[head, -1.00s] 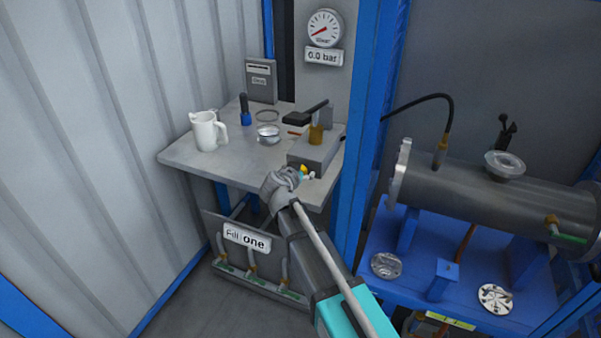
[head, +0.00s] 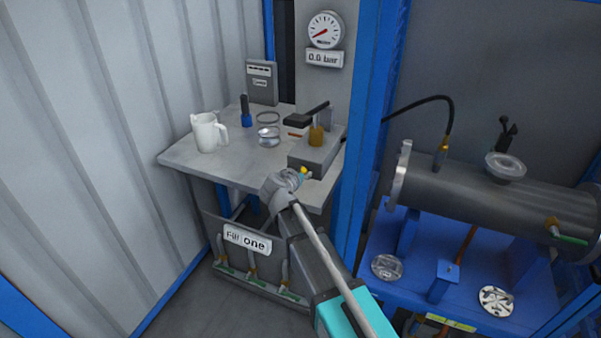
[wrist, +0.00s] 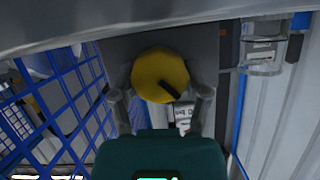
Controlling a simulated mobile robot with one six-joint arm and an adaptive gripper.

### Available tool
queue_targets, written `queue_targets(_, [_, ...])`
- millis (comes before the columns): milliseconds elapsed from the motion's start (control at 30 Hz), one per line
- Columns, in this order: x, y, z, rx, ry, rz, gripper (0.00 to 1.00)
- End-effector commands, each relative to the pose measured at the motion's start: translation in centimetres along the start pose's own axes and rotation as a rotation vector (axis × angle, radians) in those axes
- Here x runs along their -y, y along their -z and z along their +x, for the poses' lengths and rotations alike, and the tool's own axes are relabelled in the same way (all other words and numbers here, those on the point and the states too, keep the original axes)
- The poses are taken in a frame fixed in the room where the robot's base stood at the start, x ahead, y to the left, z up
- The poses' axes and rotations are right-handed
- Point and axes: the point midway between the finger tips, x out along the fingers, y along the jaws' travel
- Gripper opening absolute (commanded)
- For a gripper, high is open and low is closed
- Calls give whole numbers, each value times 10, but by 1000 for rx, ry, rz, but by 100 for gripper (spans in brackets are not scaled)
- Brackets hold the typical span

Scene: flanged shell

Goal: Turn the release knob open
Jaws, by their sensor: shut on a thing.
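The release knob appears in the wrist view as a round yellow knob (wrist: 158,68) with a dark bar mark that slants toward the lower right. My gripper (wrist: 160,93) has one finger on each side of it and is shut on it. In the head view a small bit of the yellow knob (head: 304,171) shows just past my gripper (head: 287,183), at the front of the grey pump block (head: 318,157) on the bench. My wrist hides most of the knob there.
The grey bench (head: 185,158) holds a white jug (head: 206,133), a blue bottle (head: 246,112) and a glass dish (head: 268,134). A blue post (head: 365,120) stands just right of the block. The gauge (head: 324,30) above reads near zero; its label says 0.0 bar.

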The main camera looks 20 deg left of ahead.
Motion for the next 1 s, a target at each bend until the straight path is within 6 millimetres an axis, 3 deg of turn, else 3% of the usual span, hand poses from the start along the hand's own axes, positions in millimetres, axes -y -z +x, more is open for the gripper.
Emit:
queue_targets(367, [2, 0, 2, -1, -72, -169, 13])
queue_targets(1000, [4, -3, 3, 0, -284, -679, 13])
